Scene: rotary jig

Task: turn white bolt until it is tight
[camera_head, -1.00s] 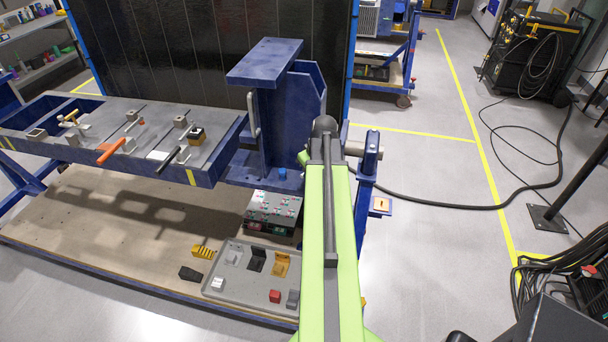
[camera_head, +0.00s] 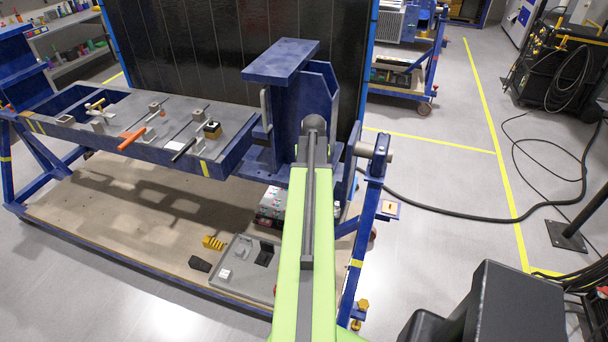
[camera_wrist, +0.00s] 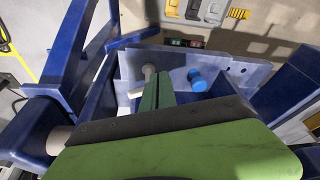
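A blue bolt (camera_wrist: 197,80) stands to the right of the fingers on the same bracket (camera_wrist: 245,75). In the head view, my green arm reaches forward to the blue jig post (camera_head: 285,120) and hides my gripper and the white bolt.
A blue jig table (camera_head: 215,165) with clamps extends left of the post. Below it, a grey tray (camera_head: 240,268) and yellow block (camera_head: 213,243) lie on the wooden base. A blue frame with a roller (camera_head: 375,150) stands close right of my arm.

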